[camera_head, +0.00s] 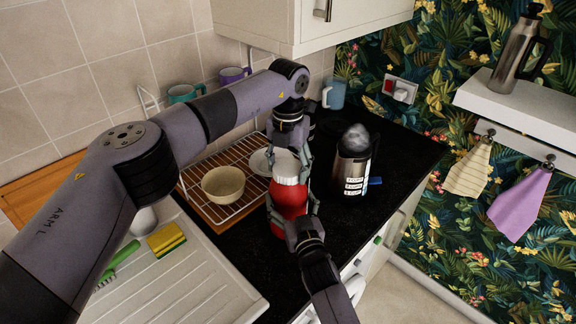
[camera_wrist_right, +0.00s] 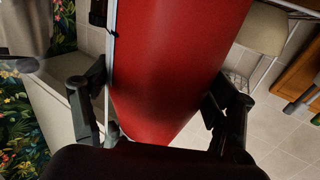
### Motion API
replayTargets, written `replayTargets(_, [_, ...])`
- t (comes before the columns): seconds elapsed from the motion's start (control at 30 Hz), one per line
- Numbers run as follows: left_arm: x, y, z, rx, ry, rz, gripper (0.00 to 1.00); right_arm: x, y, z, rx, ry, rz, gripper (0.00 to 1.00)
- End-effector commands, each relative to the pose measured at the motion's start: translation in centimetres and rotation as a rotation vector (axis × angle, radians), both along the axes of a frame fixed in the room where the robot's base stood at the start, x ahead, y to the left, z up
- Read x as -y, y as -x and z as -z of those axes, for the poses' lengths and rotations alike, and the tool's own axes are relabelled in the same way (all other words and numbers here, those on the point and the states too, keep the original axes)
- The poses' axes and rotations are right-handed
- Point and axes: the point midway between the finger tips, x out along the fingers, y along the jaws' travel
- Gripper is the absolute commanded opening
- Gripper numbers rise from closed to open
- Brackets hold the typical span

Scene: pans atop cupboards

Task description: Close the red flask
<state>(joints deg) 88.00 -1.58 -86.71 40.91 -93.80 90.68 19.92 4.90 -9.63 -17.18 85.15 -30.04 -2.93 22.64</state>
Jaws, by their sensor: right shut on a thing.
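The red flask (camera_head: 289,200) stands upright over the dark worktop, with a white lid (camera_head: 287,168) at its top. I cannot tell whether the lid is seated. My right gripper (camera_head: 291,207) is shut on the flask's red body from the front. The red body (camera_wrist_right: 175,65) fills the middle of the right wrist view, between the two fingers. My left gripper (camera_head: 288,162) points down from above, with its fingers on both sides of the white lid. Whether those fingers press on the lid is unclear.
A wire rack (camera_head: 237,163) with a beige bowl (camera_head: 223,184) lies left of the flask. A steel kettle-like jug (camera_head: 352,165) stands close on the right. A wall cupboard (camera_head: 285,22) hangs above. A sponge (camera_head: 166,240) lies on the drainer at left.

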Motion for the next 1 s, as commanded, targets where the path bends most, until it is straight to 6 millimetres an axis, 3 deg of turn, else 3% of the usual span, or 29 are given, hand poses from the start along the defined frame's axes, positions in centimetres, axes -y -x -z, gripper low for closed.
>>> replayTargets(0.47, [-0.02,-0.03,-0.02,0.001,-0.001,0.000,0.26,-0.02,-0.01,-0.10,0.001,-0.002,0.000,0.01])
replayTargets(0.7, [-0.04,-0.05,-0.02,0.002,-0.001,0.168,0.26,-0.02,-0.01,-0.10,0.001,-0.002,0.000,0.01])
replayTargets(0.83, [-0.04,-0.05,-0.01,0.002,-0.001,0.157,0.26,-0.02,0.00,-0.10,0.001,-0.002,0.000,0.01])
replayTargets(0.87, [-0.04,-0.05,-0.01,0.002,-0.001,0.157,0.60,-0.02,0.00,-0.10,0.001,-0.002,0.000,0.01])
replayTargets(1.0, [-0.03,-0.05,-0.01,0.001,0.000,0.156,0.70,-0.02,0.00,-0.11,0.001,-0.002,0.000,0.01])
